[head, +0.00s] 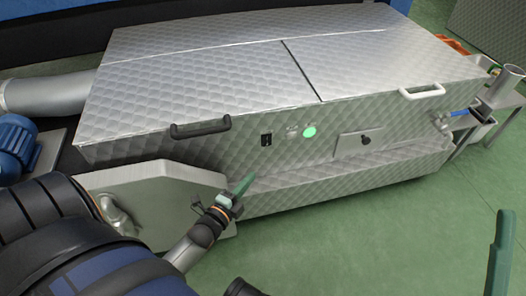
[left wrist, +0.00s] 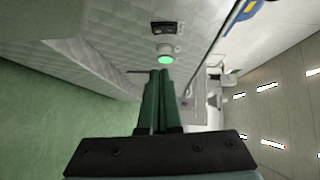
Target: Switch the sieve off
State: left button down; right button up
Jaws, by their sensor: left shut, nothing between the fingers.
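The sieve (head: 210,85) is a long quilted-metal box with lids. Its front carries a black switch (head: 266,140), a pale round knob (head: 292,132) and a lit green lamp (head: 309,132). My left gripper (head: 244,184) is shut and empty, below and left of the switch, apart from it. In the left wrist view, the left gripper's green fingers (left wrist: 157,100) lie together, pointing toward the green lamp (left wrist: 166,59), with the black switch (left wrist: 167,28) above it. The switch's position is too small to read. A green finger of my right gripper (head: 500,255) shows at the lower right.
A black handle (head: 200,128) and a white handle (head: 422,91) stick out from the lids. A small plate with a black knob (head: 365,140) is right of the lamp. A metal ledge runs below the front. The green floor is clear in front.

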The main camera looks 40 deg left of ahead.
pick_arm(q)
jog(key=b, duration=0.4)
send_near(269, 143)
jog(key=w+d, duration=0.3)
jog(key=w+a+b, duration=0.1)
jog(key=w+a, duration=0.1)
jog(key=a, duration=0.1)
jog(key=shift+w+a+f+b, duration=0.15)
jog(key=shift+w+f+b, duration=0.2)
jog(key=shift+b, duration=0.05)
pick_arm(e)
notch_tip(269, 143, down, 7)
jog(key=shift+w+a+r+g, duration=0.2)
jog(key=shift+a+g, duration=0.1)
jog(key=shift+a, duration=0.1)
